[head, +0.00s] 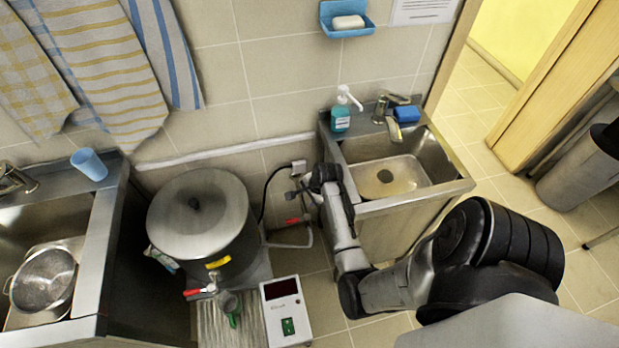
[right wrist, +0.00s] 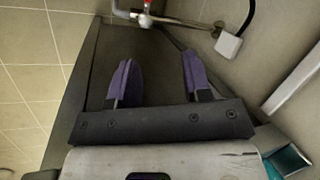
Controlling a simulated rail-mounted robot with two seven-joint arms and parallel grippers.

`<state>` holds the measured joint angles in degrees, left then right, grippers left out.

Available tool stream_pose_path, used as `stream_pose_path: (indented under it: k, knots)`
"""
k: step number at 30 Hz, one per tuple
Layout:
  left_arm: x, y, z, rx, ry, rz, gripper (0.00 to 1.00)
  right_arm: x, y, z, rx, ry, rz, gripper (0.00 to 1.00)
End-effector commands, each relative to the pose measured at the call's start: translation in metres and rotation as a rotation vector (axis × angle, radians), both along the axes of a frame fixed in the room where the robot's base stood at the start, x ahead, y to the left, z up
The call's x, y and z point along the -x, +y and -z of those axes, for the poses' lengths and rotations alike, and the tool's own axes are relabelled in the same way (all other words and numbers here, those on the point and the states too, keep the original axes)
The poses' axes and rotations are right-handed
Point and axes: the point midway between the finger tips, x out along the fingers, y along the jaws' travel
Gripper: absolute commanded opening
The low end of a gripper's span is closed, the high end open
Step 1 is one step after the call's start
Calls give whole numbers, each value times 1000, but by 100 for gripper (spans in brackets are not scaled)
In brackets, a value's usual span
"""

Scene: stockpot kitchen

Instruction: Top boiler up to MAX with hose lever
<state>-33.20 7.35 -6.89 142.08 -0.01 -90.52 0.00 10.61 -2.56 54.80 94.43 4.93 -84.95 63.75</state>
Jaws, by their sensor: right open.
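The boiler (head: 201,225) is a large dark pot with a grey metal lid, left of centre in the head view. A yellow label and a red-handled tap (head: 201,291) are on its front. A pipe with a red lever (head: 293,221) runs between the boiler and the sink unit; the lever also shows at the top edge of the right wrist view (right wrist: 147,5). My right gripper (head: 298,195) is open and empty above the red lever, apart from it. In the right wrist view its purple fingers (right wrist: 154,66) point towards the pipe. No level mark is readable. My left gripper is out of view.
A white box with a green switch (head: 288,312) stands in front of the boiler. A wall socket (head: 299,167) with a black cable is close behind my right gripper. The right sink (head: 394,178) is beside my arm. A left sink unit (head: 98,270) flanks the boiler.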

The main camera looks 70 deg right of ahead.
Motion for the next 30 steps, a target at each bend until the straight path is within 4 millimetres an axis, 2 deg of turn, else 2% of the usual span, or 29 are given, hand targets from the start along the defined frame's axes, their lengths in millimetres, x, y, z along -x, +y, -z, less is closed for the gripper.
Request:
stream_pose_path:
  k: [1, 3, 9, 15, 21, 30]
  knots:
    - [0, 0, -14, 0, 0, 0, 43, 3, 0, -17, 31, 11, -39, 45]
    - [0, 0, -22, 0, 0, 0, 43, 4, 2, -30, 70, 22, -97, 45]
    - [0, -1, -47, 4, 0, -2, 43, 8, 11, -66, 171, 56, -260, 45]
    - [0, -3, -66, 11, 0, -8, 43, 10, 22, -93, 248, 82, -401, 45]
    - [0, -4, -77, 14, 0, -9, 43, 12, 31, -109, 296, 100, -496, 45]
    - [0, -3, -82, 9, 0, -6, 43, 13, 37, -116, 320, 108, -548, 45]
